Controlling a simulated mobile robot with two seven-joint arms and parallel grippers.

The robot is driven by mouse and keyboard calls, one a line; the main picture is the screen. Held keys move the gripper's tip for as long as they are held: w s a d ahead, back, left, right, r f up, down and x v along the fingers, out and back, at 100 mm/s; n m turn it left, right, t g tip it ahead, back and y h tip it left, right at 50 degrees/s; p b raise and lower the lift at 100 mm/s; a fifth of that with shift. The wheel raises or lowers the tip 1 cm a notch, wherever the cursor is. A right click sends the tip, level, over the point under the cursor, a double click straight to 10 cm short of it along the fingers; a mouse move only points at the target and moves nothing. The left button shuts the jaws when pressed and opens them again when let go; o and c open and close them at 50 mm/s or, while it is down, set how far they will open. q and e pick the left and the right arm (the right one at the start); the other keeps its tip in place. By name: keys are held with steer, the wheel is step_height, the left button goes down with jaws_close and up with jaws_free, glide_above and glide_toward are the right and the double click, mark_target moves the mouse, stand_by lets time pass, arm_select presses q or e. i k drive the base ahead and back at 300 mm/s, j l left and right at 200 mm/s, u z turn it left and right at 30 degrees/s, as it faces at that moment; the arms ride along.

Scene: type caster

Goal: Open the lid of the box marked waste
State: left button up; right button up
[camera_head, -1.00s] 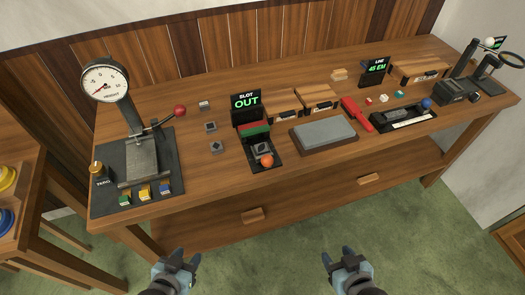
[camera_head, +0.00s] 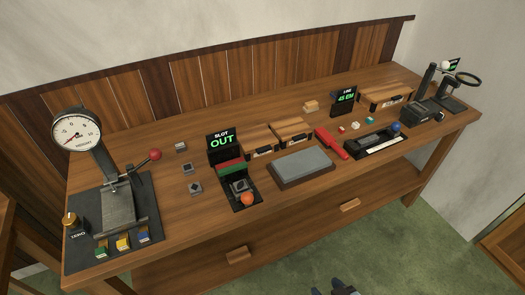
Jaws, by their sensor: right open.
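Three low wooden boxes with small dark label plates stand on the bench: one left of centre (camera_head: 258,138), one beside it (camera_head: 292,131), and one at the far right (camera_head: 386,96). All look closed. Their labels are too small to read, so I cannot tell which is marked waste. My right gripper (camera_head: 331,289) shows only as fingertips at the bottom edge, open and empty, in front of the bench and well away from the boxes. My left gripper is out of view.
The wooden bench (camera_head: 180,235) also holds a dial gauge press (camera_head: 100,175), a slot display unit (camera_head: 223,150), a grey stone slab (camera_head: 301,165), a red-handled tool (camera_head: 331,143), a black tray (camera_head: 374,143) and a magnifier stand (camera_head: 445,98). Green floor lies in front.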

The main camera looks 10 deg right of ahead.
mark_target(294, 127)
steer(key=i+l+u, duration=0.25)
steer(key=l, duration=0.2)
steer(key=l+u, duration=0.25)
steer(key=l, duration=0.2)
steer(key=l+u, duration=0.25)
steer(key=l, duration=0.25)
